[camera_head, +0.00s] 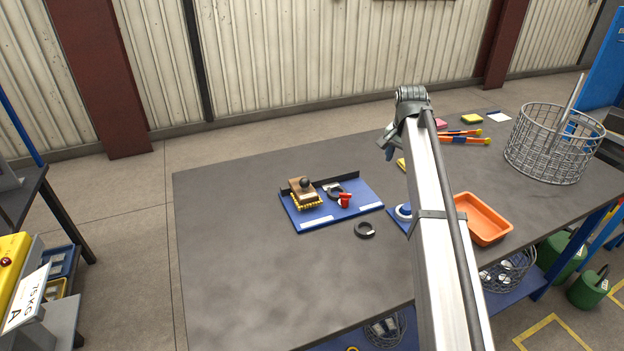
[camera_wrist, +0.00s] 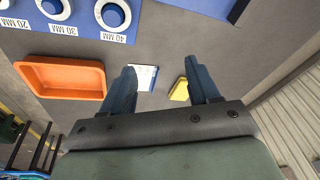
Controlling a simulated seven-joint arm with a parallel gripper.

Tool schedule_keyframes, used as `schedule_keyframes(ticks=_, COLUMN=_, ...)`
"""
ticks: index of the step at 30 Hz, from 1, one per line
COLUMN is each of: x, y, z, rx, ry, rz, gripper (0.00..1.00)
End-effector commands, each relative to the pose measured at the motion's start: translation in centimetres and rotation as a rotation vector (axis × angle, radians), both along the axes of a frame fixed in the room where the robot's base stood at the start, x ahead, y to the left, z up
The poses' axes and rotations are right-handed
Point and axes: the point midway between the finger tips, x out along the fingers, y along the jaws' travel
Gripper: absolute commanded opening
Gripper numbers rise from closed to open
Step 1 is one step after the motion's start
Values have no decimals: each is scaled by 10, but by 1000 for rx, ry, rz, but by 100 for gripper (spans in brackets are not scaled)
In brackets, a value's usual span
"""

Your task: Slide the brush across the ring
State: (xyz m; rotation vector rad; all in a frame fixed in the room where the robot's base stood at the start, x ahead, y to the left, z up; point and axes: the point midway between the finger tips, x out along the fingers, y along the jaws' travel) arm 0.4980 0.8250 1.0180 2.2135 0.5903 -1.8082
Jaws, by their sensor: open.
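The brush (camera_head: 305,186) is a wooden block with a dark round knob and yellow bristles. It stands on the left part of a blue board (camera_head: 318,220). A dark ring (camera_head: 336,191) lies on the board just right of the brush, apart from the bristles as far as I can tell. A second dark ring (camera_head: 365,230) with a pale tag lies on the table in front of the board. My gripper (camera_head: 388,150) is open and empty above the table, to the right of the board; its blue fingers (camera_wrist: 165,88) show spread in the wrist view. The brush is outside the wrist view.
A red item (camera_head: 345,200) sits beside the ring on the board, and a dark strip lines its back edge. An orange tray (camera_head: 482,219), a wire basket (camera_head: 550,145) and orange-handled tools (camera_head: 462,138) are on the right. The table's left part is clear.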

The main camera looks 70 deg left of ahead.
Motion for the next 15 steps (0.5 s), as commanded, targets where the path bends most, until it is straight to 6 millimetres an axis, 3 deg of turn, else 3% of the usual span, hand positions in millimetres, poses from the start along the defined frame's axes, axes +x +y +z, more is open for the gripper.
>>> schedule_keyframes(ticks=1, x=-35, y=19, z=10, rx=5, ry=33, rz=26, gripper=60)
schedule_keyframes(ticks=6, x=-134, y=57, z=35, rx=5, ry=139, rz=91, gripper=60)
schedule_keyframes(ticks=10, x=-191, y=72, z=51, rx=-1, ry=198, rz=129, gripper=60)
schedule_keyframes(ticks=15, x=-230, y=79, z=61, rx=-11, ry=239, rz=157, gripper=60)
